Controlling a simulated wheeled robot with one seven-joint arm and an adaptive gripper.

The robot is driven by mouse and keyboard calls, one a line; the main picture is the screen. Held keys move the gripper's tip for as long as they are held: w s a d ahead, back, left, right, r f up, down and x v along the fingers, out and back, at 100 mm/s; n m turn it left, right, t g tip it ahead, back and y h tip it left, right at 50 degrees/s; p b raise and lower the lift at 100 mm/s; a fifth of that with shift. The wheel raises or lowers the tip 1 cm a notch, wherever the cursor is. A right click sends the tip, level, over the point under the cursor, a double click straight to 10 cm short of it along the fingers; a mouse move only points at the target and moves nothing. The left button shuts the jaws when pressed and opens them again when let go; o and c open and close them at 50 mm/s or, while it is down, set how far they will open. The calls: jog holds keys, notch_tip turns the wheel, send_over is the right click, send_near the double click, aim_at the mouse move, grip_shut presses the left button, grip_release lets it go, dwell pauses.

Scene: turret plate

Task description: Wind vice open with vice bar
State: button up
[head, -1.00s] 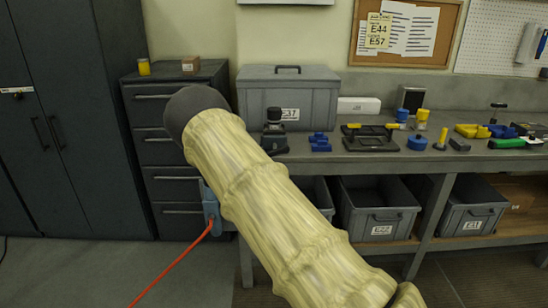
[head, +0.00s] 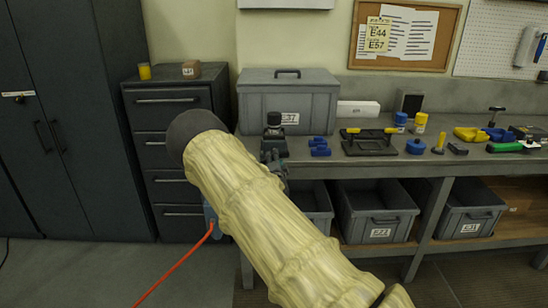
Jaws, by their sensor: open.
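My arm, in a pale ribbed sleeve, crosses the middle of the head view and hides much of the bench's left end. Part of my gripper (head: 276,168) shows as dark grey links just past the sleeve, at the bench's front edge. Its jaws are open, and I see nothing held; the fingertips are mostly hidden. A dark block with a round black top (head: 274,138) stands on the bench just beyond my gripper. I cannot tell whether it is the vice. No vice bar can be made out clearly.
The bench (head: 345,170) carries a grey lidded case (head: 288,98), a small blue part (head: 319,146), a black tray-like fixture (head: 369,142) and several tools at right. Grey bins (head: 378,215) sit below. A drawer cabinet (head: 172,98) stands left. A red cable (head: 175,265) hangs near my arm.

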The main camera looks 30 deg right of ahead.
jog(key=shift+x, duration=1.1)
grip_shut()
jog(key=shift+f+n+b, duration=0.2)
jog(key=shift+n+b, duration=0.2)
jog(key=shift+b, duration=0.75)
